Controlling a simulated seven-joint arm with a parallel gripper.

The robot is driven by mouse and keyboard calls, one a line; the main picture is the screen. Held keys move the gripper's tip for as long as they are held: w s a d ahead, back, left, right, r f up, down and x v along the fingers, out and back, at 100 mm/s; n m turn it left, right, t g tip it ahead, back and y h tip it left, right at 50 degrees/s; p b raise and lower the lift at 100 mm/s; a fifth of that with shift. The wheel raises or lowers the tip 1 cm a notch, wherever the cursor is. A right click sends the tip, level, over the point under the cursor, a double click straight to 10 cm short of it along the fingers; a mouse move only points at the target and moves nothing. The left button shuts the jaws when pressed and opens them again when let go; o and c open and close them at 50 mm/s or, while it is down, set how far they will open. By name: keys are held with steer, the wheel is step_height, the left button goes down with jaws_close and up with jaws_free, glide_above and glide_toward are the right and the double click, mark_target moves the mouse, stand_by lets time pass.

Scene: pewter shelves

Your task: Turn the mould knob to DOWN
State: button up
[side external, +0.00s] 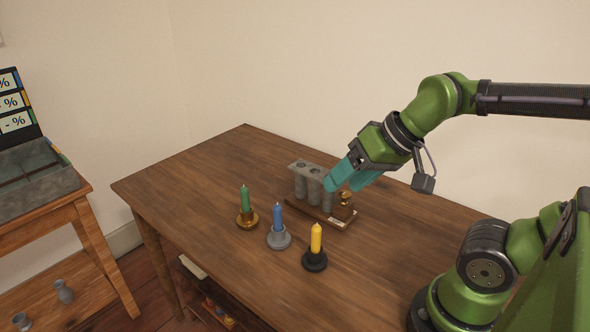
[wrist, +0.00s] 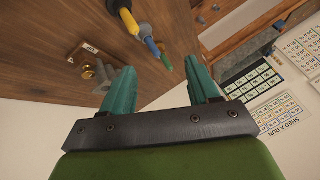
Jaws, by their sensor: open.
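The mould (side external: 299,189), a set of grey upright tubes under a flat plate, stands on a wooden base on the brown table. A brass knob (side external: 345,198) sits on the right end of this base, with a small pale label (side external: 336,223) at the base's front edge. In the wrist view the knob (wrist: 87,73) is at the left, beside the left finger; the mould is partly hidden by that finger. I cannot read the label or tell the knob's setting. My gripper (side external: 343,184) has teal fingers, is open and empty, and is close above the knob, beside the tubes.
Green (side external: 244,200), blue (side external: 278,220) and yellow (side external: 316,238) candles stand in holders in front of the mould. A side table with a grey tray (side external: 40,192) and percent cards is at the left. The table (side external: 190,180) is bare left of the mould.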

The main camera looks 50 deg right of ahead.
mark_target(345, 192)
steer(key=w+d+m+g+h, duration=0.15)
steer(key=d+m, duration=0.65)
steer(key=m, duration=0.9)
steer(key=w+d+m+g+h, duration=0.15)
steer(key=d+m, duration=0.65)
steer(key=m, duration=0.9)
steer(key=shift+m+t, duration=0.3)
steer(key=x, duration=1.7)
steer(key=shift+s+d+f, duration=0.1)
steer(key=shift+d, duration=0.05)
steer(key=c, duration=1)
steer(key=shift+c, duration=0.2)
